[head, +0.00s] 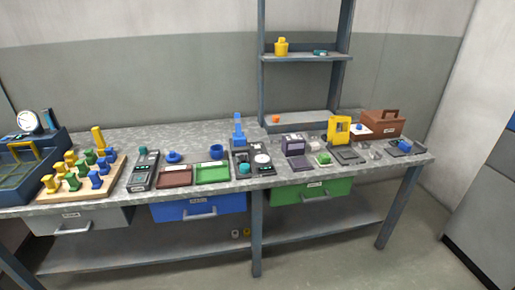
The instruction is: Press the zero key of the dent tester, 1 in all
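A dark device with a white round dial (262,158) stands at the middle of the bench, with a blue upright part (239,130) behind it and a teal piece (244,169) at its front. A second dark device (143,172) with a small display and a teal knob on top lies further left. I cannot read labels, so I cannot tell which is the dent tester, and no zero key can be made out. Neither of my grippers is in view.
The grey bench (120,136) runs across the view. A wooden peg board (78,182) is at left; red (175,177) and green trays (212,172) lie mid-bench. A yellow frame device (339,130) and a brown box (384,122) stand at right. A shelf rack (306,58) rises behind.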

